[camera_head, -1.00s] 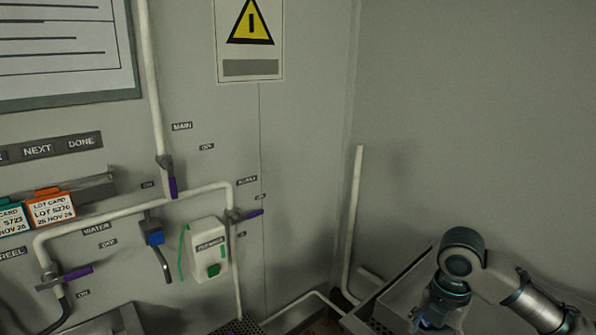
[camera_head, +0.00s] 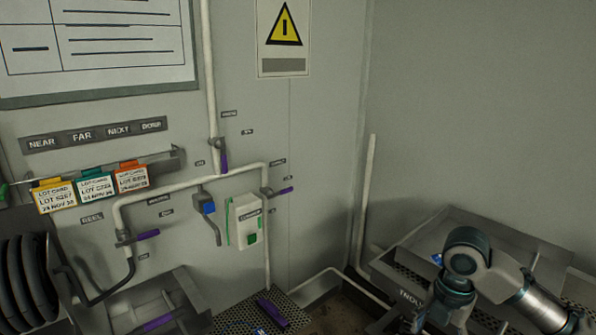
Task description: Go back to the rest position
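My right arm (camera_head: 466,262) comes in from the lower right, bent at a grey and teal joint in front of a metal tray. The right gripper is not clearly visible; the arm's lower part runs out at the bottom edge. My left arm and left gripper are not in view.
A white dispenser (camera_head: 246,221) and pipes with purple-handled valves (camera_head: 147,234) are on the wall. Lot cards (camera_head: 95,187) hang left, above a dark hose reel (camera_head: 27,285). A perforated metal tray (camera_head: 419,249) stands right. A purple-handled object (camera_head: 272,313) lies on a grating below.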

